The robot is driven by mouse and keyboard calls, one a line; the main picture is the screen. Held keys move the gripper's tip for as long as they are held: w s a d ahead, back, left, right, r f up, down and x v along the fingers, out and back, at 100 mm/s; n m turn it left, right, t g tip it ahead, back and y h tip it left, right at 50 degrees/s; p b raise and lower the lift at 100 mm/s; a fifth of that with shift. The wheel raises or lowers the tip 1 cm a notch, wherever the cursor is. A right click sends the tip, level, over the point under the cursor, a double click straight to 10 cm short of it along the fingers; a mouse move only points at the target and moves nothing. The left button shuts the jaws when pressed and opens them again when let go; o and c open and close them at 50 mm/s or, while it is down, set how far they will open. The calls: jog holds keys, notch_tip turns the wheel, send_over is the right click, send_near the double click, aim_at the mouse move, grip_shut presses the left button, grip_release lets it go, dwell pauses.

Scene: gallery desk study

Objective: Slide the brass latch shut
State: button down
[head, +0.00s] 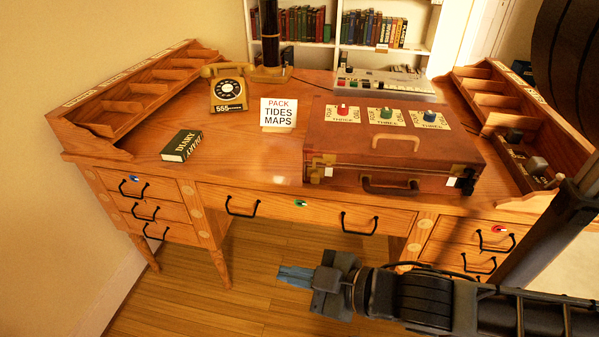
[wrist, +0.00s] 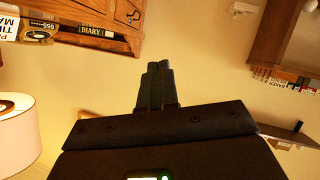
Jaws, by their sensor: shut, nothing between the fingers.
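A brown leather case (head: 350,152) lies on the wooden desk, right of centre. A dark fitting (head: 466,182) is at the front right corner. My gripper (head: 282,273) is shut and empty, in front of the desk and below the case, pointing left, apart from everything. Its closed fingers also show in the wrist view (wrist: 157,66). The case is not visible there.
Three coloured dials top the case, and its handle (head: 390,186) hangs in front. Desk drawers (head: 285,208) with black handles face me. Floor before the desk is clear.

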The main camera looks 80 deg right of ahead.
aim_at(316, 171)
jog(key=w+d+r+m+g+h, duration=0.2)
jog(key=w+d+h, duration=0.4)
jog(key=w+d, duration=0.7)
jog(key=d+r+m+g+h+p, duration=0.1)
jog(key=d+r+m+g+h, duration=0.15)
jog(key=d+m+g, duration=0.35)
jog(key=d+r+m+g+h, duration=0.2)
jog(key=d+r+m+g, duration=0.25)
jog(key=d, duration=0.45)
jog(key=w+a+m+g+y+p, duration=0.1)
jog(key=a+m+g+y, duration=0.5)
jog(key=a+m+y, duration=0.1)
jog(key=shift+a+f, duration=0.25)
jog(key=shift+a, duration=0.1)
jog(key=shift+m+y, duration=0.25)
jog(key=s+d+f+p, duration=0.1)
jog(key=s+d+f, duration=0.4)
jog(key=s+f, duration=0.3)
